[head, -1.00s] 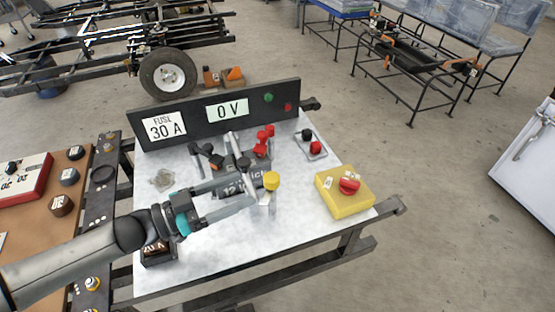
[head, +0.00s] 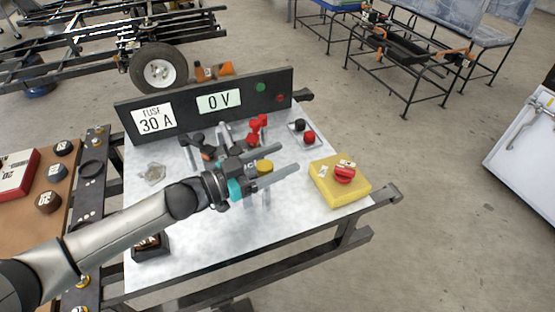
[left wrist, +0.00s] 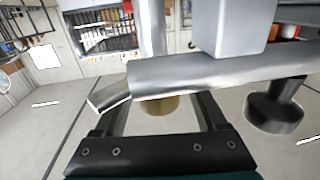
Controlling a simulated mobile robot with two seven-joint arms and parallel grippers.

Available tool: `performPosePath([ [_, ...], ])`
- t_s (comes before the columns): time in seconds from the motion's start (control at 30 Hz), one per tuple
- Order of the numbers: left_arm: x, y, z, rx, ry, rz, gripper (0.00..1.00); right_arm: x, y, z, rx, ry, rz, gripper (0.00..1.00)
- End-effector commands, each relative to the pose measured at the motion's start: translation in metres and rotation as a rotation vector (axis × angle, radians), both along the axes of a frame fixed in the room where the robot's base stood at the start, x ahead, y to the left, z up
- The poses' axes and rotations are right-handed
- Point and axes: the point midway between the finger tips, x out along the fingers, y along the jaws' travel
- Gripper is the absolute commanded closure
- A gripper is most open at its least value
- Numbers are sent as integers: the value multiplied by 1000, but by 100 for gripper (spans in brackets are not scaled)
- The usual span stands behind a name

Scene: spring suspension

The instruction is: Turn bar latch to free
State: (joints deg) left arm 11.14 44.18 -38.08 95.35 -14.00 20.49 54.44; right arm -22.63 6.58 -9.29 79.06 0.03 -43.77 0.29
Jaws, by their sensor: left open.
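My left gripper (head: 290,157) is open, its fingers pointing right above the metal-topped bench. A yellow round cap (head: 265,167) on a pale post shows at the gripper, overlapping the fingers; I cannot tell if they touch. In the left wrist view a silver bar (left wrist: 220,70) crosses in front of the gripper, with a yellowish cylinder (left wrist: 158,106) partly hidden below it. I cannot tell which part is the bar latch. My right gripper is not in view.
A yellow box (head: 352,193) with a red knob (head: 344,175) is right of the gripper. Red levers (head: 257,128) and black levers are behind it. A dark panel (head: 180,118) reading 30 A and 0 V stands at the bench's back. The front bench top is mostly clear.

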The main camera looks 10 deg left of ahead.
Motion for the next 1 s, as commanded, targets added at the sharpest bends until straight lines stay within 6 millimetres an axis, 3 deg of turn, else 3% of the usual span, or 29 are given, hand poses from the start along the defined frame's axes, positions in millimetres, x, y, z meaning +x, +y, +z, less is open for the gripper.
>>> performPosePath([
  [0.23,0,0,0,1,1,0,29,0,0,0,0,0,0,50],
  [0.87,0,0,0,1,1,0,100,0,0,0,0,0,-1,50],
  [1.0,0,0,-1,1,1,0,100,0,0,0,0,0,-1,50],
])
